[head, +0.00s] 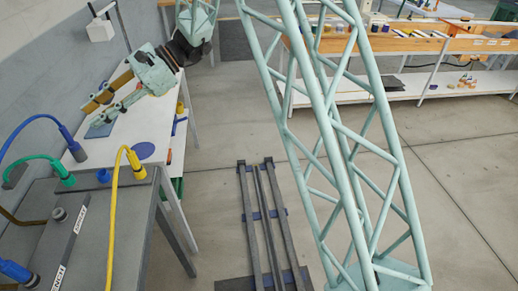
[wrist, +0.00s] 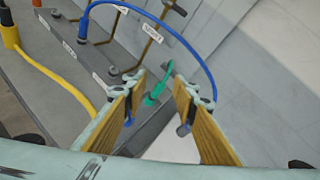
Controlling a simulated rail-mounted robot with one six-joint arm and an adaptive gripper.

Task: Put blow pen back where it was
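My gripper (head: 86,113) is open over the white table at the left, its wood-coloured fingers pointing left and apart. In the wrist view its two fingers (wrist: 158,80) stand apart with nothing held between them. Several hose-fed pens or connectors sit along the grey bench: a blue one (head: 76,151), a green one (head: 67,180) and a yellow one (head: 136,168). In the wrist view the green one (wrist: 155,96) shows in the gap between the fingers, beyond the tips. The blue hose (wrist: 190,50) arches over to the right. I cannot tell which one is the blow pen.
The grey bench (head: 150,225) carries labelled strips and a short blue fitting (head: 103,175). A blue disc (head: 143,150) lies on the white table (head: 165,125). A grey wall (head: 50,60) stands close on the left. An orange-topped shelf (head: 400,45) is at the back right.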

